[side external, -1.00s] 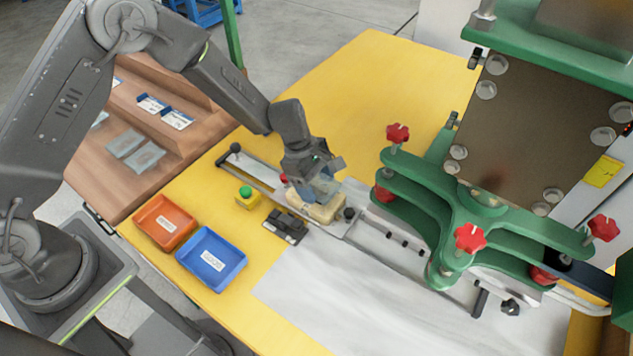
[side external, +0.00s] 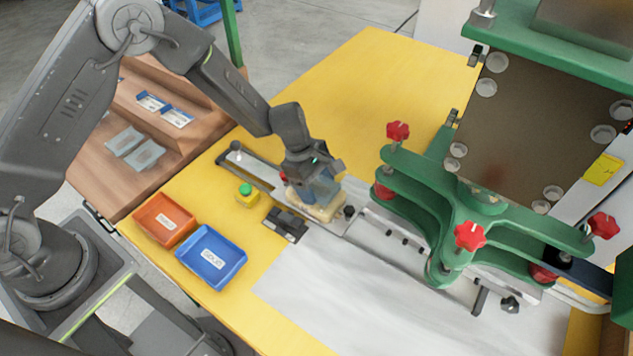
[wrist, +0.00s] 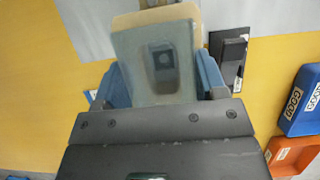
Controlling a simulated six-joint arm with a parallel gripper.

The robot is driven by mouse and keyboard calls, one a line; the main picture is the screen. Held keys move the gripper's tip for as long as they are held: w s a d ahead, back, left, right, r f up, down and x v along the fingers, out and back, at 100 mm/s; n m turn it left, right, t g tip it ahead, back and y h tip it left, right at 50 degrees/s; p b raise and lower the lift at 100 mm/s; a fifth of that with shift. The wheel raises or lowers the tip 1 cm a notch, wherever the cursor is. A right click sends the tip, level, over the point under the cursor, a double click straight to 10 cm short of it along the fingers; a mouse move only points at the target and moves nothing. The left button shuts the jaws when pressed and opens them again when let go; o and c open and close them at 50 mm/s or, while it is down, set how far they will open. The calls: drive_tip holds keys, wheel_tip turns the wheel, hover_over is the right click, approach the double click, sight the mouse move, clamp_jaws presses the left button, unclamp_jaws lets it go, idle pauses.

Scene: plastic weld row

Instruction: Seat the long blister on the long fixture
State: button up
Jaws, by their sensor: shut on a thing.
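My gripper (side external: 318,178) is low over the long fixture (side external: 317,208), a beige block on the metal slide in front of the green press. In the wrist view, the gripper's blue fingers (wrist: 168,82) are shut on the long blister (wrist: 158,58), a clear grey-blue tray with a dark recess in its middle. The beige edge of the fixture (wrist: 188,14) shows beyond and beside the blister. The blister is at or just above the fixture; I cannot tell whether it rests on it. In the side view the gripper largely hides the blister.
The green press (side external: 465,215) with red knobs stands to the right. An orange bin (side external: 165,220) and a blue bin (side external: 211,257) lie at the left front. Two clear blisters (side external: 135,148) lie on the wooden rack.

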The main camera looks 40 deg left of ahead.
idle(0.4)
drive_tip(key=o, duration=1)
drive_tip(key=c, duration=0.5)
drive_tip(key=shift+o, duration=0.2)
drive_tip(key=shift+r, duration=0.1)
wheel_tip(320, 180, up, 7)
idle(0.3)
